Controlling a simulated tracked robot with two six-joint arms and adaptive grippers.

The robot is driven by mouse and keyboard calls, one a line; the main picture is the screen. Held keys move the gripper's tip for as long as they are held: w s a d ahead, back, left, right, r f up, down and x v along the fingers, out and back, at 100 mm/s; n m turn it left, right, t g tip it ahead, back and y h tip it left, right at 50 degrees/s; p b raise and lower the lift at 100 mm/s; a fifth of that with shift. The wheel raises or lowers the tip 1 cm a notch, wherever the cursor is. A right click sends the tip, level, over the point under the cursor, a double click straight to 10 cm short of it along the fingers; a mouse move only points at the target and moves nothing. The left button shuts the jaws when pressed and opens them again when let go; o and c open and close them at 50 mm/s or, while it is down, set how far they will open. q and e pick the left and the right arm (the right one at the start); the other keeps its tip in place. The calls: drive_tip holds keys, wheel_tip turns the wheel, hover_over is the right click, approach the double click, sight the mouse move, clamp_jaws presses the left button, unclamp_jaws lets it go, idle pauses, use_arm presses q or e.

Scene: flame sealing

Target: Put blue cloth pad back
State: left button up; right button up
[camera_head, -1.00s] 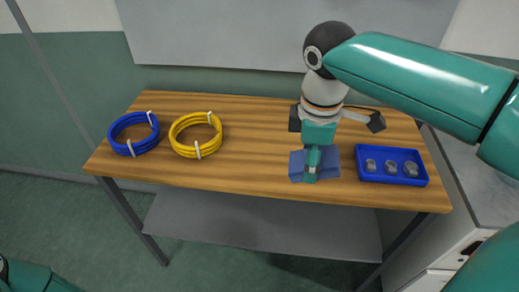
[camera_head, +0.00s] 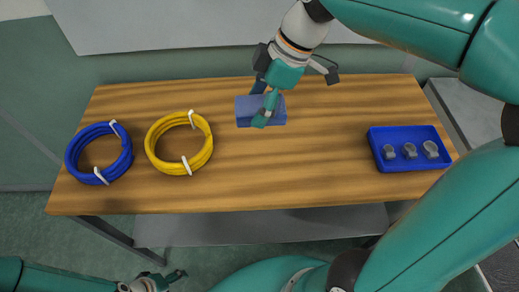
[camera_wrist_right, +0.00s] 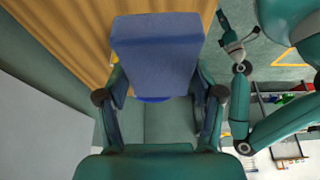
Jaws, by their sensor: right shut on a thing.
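The blue cloth pad (camera_head: 244,112) is a flat blue block in the head view, over the back middle of the wooden table. My right gripper (camera_head: 264,112) is shut on it, with a finger across its face. In the right wrist view the pad (camera_wrist_right: 156,55) sticks out beyond the fingers of my right gripper (camera_wrist_right: 158,95). It looks held off the tabletop, though the gap is hard to judge. My left gripper (camera_head: 160,280) is empty and open at the bottom left, in front of the table; it also shows in the right wrist view (camera_wrist_right: 240,36).
On the wooden table (camera_head: 320,180) lie a blue cable coil (camera_head: 72,155) and a yellow cable coil (camera_head: 150,150) at left. A blue tray (camera_head: 413,164) with 3 grey pieces stands at right. The middle and front of the tabletop are bare.

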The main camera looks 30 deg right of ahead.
hover_over(258, 161)
drive_tip(key=d, duration=0.1)
drive_tip(key=f, duration=1.2)
drive_tip(key=shift+s+f+b, duration=0.2)
drive_tip(key=shift+s+b, duration=0.15)
drive_tip(key=shift+f, duration=2.6)
drive_tip(key=o, duration=1)
drive_tip(key=shift+d+r, duration=0.1)
drive_tip(key=v, duration=1.2)
drive_tip(key=shift+s, duration=0.1)
